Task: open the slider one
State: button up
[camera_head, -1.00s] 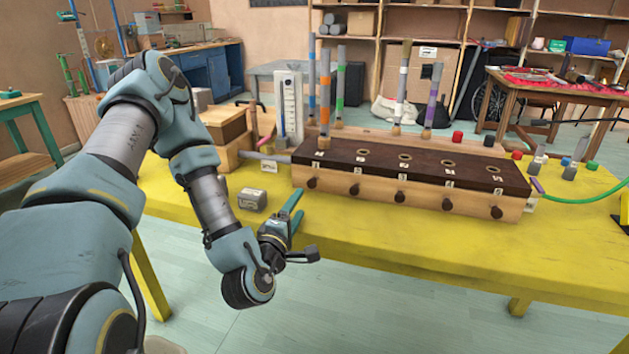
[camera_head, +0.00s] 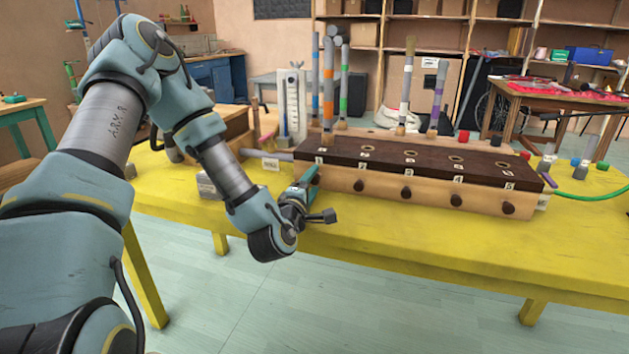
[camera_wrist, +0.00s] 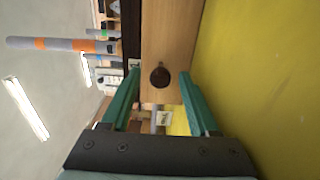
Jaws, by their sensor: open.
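The long wooden box (camera_head: 430,193) has a dark top with a row of numbered holes and a row of dark round knobs on its front. The label 1 (camera_head: 320,160) is at the left end of the top. Below it, the knob of slider one (camera_wrist: 160,77) shows in the wrist view, in line between my fingertips. My gripper (camera_head: 308,176) is open at the box's left front corner, with one green finger on each side of the knob (camera_wrist: 160,75). I cannot tell whether the tips reach past it. In the head view my gripper largely hides this knob.
Several colour-banded tubes (camera_head: 328,85) stand upright behind the box. A white upright gauge (camera_head: 293,105) stands behind its left end. A small grey block (camera_head: 207,186) is left of my forearm. The yellow table (camera_head: 420,240) is clear before the box.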

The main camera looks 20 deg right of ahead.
jog(key=shift+x, duration=0.8)
jog(key=shift+c, duration=0.2)
grip_shut()
dwell(0.8)
